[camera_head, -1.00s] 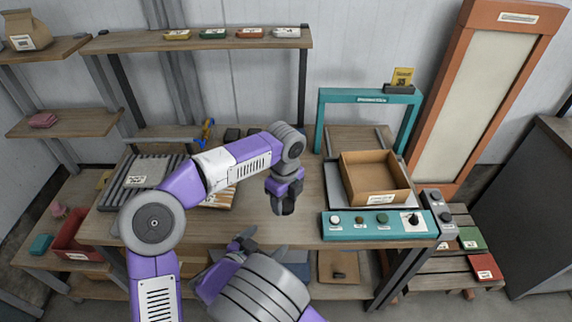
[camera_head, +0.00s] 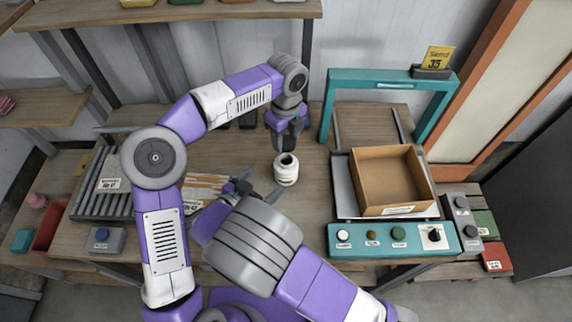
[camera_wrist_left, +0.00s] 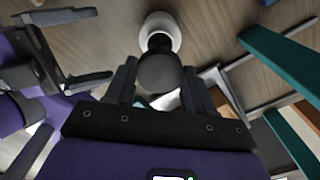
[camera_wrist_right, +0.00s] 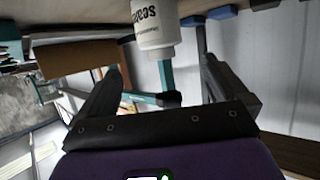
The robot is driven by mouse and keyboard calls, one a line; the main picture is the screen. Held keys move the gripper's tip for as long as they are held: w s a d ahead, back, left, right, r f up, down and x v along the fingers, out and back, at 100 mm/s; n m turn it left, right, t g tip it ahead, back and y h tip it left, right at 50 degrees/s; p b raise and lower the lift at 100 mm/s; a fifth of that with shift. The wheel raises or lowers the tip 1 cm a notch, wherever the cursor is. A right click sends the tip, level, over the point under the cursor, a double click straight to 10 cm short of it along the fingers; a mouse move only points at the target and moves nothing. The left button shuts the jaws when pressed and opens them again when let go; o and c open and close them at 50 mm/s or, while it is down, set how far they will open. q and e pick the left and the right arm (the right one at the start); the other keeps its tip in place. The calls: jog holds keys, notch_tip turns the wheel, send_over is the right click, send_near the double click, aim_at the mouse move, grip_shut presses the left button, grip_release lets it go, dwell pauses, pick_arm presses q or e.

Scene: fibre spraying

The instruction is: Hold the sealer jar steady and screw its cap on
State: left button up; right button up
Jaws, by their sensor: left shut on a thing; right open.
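The white sealer jar (camera_head: 287,174) stands upright on the wooden workbench, its dark mouth uncovered. It also shows at the top of the left wrist view (camera_wrist_left: 163,24) and, with its lettering upside down, in the right wrist view (camera_wrist_right: 156,24). My left gripper (camera_head: 292,146) is just behind and above the jar. It is shut on a dark round cap (camera_wrist_left: 160,74), held apart from the jar as far as I can tell. My right gripper (camera_head: 257,188) is open and empty at the jar's near left, with its fingers pointing toward it.
A teal button panel (camera_head: 390,240) lies at the front edge. A ribbed grey rack (camera_head: 105,190) is at the left. Bare bench lies right of the jar.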

pick_arm(q)
jog(key=shift+s, duration=0.1)
pick_arm(e)
jog(key=shift+s, duration=0.1)
jog(key=x, duration=1.2)
jog(key=c, duration=1.3)
pick_arm(q)
send_over(285, 159)
jog(key=shift+d+f, duration=0.1)
jog(key=shift+f, duration=2.4)
pick_arm(e)
jog(key=shift+c, duration=0.2)
pick_arm(q)
jog(key=shift+f, duration=0.9)
